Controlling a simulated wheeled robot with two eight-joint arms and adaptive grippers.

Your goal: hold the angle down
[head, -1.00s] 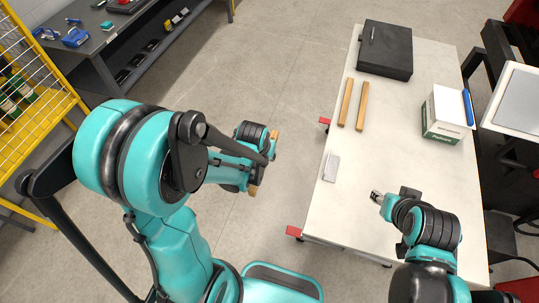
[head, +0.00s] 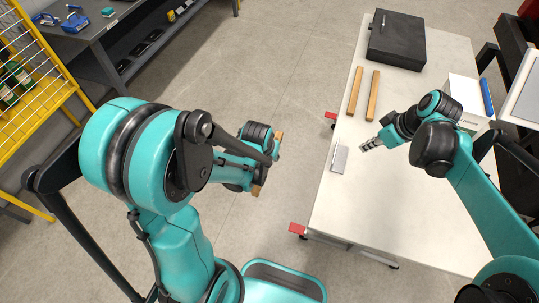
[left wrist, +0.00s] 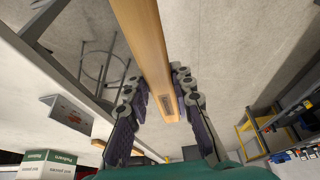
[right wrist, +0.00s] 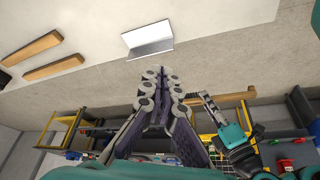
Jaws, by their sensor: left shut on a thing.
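The angle (head: 339,158), a small grey metal L-shaped piece, lies on the left edge of the pale table. It also shows in the right wrist view (right wrist: 148,39), just beyond the fingertips, and in the left wrist view (left wrist: 70,112). My right gripper (head: 369,145) is shut and empty, above the table to the right of the angle and apart from it. My left gripper (left wrist: 158,92) is shut on a wooden bar (left wrist: 146,40), held over the floor left of the table. In the head view my left arm hides most of that bar.
Two wooden strips (head: 355,90) (head: 373,95) and a black case (head: 396,40) lie farther back on the table (head: 352,210). A white and green box (head: 463,90) is partly behind my right arm. The front of the table is clear. Red clamp parts (head: 298,228) stick out at its left edge.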

